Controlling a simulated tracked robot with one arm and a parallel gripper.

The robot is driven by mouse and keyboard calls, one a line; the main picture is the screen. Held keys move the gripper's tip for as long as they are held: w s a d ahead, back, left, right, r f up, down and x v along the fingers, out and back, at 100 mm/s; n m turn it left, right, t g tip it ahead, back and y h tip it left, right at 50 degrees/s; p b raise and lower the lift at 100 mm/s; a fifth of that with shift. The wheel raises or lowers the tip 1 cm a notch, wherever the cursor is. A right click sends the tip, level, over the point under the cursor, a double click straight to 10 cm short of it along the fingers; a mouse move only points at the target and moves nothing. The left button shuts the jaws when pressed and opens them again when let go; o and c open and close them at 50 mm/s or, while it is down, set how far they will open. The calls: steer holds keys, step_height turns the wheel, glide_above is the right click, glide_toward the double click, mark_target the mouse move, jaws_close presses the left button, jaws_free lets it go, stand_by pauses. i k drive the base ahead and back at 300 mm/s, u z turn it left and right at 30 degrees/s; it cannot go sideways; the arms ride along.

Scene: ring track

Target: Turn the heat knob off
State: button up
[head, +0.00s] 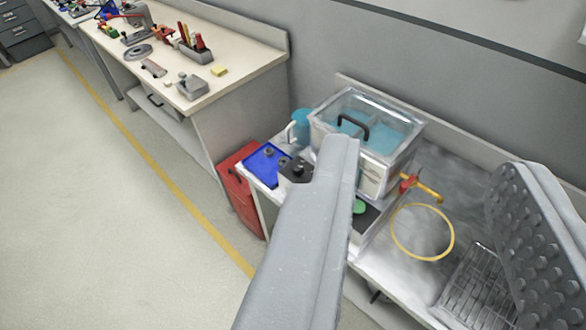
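My gripper (434,158) is open, with a long smooth grey finger in the middle of the view and a studded grey finger at the right. Nothing is held between them. A small dark box (295,169) with a knob-like black top stands on the bench just left of the middle finger. It may carry the heat knob, but it is too small to tell its setting. A dark panel with a green disc (360,207) shows just right of that finger, partly hidden by it. No heat marking can be read.
A clear lidded tank (395,125) with blue contents and a black handle stands at the bench's back. A blue tray (266,165), yellow ring (394,240), red-and-yellow valve (421,188) and wire rack (472,290) surround it. A red cabinet (236,190) stands left. Open floor lies farther left.

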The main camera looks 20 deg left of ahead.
mark_target(298, 167)
steer(key=k, duration=1.15)
steer(key=u, duration=0.35)
steer(key=i, duration=2.3)
steer(key=z, duration=0.7)
